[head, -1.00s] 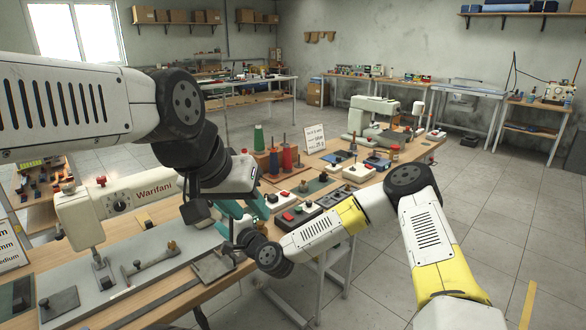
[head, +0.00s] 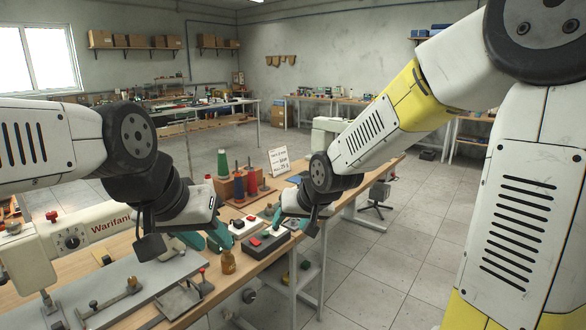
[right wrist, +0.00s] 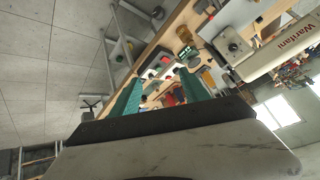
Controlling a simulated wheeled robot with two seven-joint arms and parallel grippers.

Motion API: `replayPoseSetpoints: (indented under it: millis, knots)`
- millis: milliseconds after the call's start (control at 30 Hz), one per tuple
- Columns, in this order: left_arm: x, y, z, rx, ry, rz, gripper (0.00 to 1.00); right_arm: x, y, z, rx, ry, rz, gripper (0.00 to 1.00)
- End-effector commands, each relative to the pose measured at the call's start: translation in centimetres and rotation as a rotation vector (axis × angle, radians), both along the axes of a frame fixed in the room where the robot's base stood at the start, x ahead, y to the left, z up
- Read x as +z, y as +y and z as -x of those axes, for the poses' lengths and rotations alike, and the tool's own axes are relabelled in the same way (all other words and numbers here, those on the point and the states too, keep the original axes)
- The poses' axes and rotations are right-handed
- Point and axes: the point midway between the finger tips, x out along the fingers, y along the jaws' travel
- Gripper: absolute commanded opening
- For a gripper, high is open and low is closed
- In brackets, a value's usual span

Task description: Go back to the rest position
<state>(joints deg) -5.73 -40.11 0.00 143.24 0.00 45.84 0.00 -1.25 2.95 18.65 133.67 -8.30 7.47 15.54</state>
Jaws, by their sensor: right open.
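My left gripper (head: 205,238) hangs over the front bench at the left, right of the white sewing machine. Its two teal fingers are apart and I see nothing between them. My right gripper (head: 285,220) is above the front edge of the bench, right of the left gripper, near a control box with coloured buttons. Part of it is hidden behind its wrist. In the right wrist view its teal fingers (right wrist: 160,92) are wide apart with nothing held between them. Both grippers are apart from each other.
The bench (head: 262,262) carries the Warifani sewing machine (head: 80,240), a brown bottle (head: 228,262), thread cones (head: 223,165), a button box (head: 262,242) and a white sign (head: 279,161). Open tiled floor (head: 385,265) lies to the right.

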Motion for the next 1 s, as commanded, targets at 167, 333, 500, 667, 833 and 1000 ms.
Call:
replayPoseSetpoints:
  millis: [167,333,500,667,833,1000]
  knots:
    - [0.0,0.0,0.0,0.0,0.0,0.0,0.36,4.7,-6.8,5.2,-0.067,0.005,0.098,0.54]
    - [0.0,0.0,0.0,0.0,0.0,0.0,0.36,7.3,-11.4,11.5,-0.111,0.039,0.123,0.54]
    - [0.0,0.0,0.0,0.0,0.0,0.0,0.36,8.3,-13.8,16.7,-0.123,0.072,0.106,0.54]
    - [0.0,0.0,0.0,0.0,0.0,0.0,0.36,8.5,-14.5,19.1,-0.118,0.088,0.091,0.54]
    - [0.0,0.0,0.0,0.0,0.0,0.0,0.36,8.5,-14.6,19.5,-0.115,0.092,0.089,0.54]
    - [0.0,0.0,0.0,0.0,0.0,0.0,0.36,8.5,-14.6,19.4,-0.115,0.092,0.089,0.54]
